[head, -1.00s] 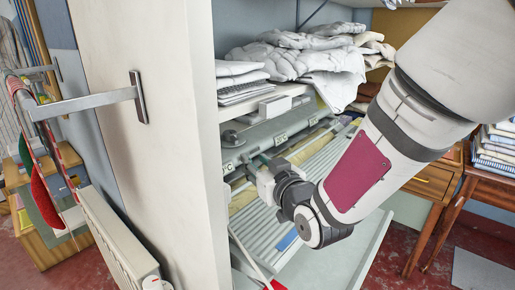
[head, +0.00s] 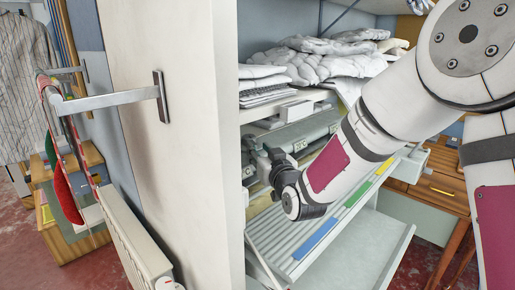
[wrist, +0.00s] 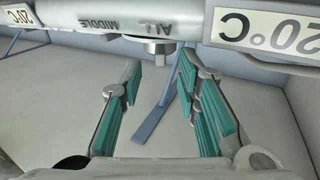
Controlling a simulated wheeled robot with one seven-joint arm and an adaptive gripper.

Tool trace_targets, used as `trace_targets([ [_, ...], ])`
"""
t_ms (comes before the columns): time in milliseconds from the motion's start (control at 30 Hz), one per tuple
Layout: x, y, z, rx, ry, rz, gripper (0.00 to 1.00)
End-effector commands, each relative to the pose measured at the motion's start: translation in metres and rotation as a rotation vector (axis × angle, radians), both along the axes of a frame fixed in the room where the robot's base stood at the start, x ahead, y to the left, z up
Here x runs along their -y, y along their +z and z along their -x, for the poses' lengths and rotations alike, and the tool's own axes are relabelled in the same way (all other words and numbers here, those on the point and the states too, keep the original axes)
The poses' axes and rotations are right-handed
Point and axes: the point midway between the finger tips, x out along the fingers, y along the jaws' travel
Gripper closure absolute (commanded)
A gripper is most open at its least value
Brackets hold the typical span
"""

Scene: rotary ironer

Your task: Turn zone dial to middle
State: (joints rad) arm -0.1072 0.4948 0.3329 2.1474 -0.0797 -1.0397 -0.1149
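The zone dial (wrist: 159,46) is a small grey knob under a grey rail, beside the upside-down words "ALL" and "MIDDLE" in the wrist view. I cannot clearly read where it points. My gripper (wrist: 160,66) is open, with its teal-padded fingertips on either side of the dial and a little short of it. Nothing is between the pads, and I see no contact. In the head view my gripper (head: 262,163) is beside the ironer's grey rail (head: 312,129); my wrist hides its fingers and the dial there.
"20°C" labels (wrist: 264,30) flank the dial on the rail. A shelf with folded linens (head: 322,66) is above. A tall white side panel (head: 190,150) stands close on the left. A slatted board (head: 282,230) slopes below my wrist.

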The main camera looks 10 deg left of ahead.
Motion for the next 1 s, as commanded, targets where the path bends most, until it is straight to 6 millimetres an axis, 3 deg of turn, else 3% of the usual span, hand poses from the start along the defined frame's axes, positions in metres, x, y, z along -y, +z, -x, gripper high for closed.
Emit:
trace_targets([
  [200,-0.009,0.000,-0.017,0.000,0.000,0.000,0.70],
  [533,-0.010,0.000,-0.019,-0.001,0.000,0.000,0.70],
  [667,-0.010,0.000,-0.019,0.000,0.000,0.001,0.99],
  [1000,-0.009,0.000,-0.020,0.000,0.009,0.001,1.00],
])
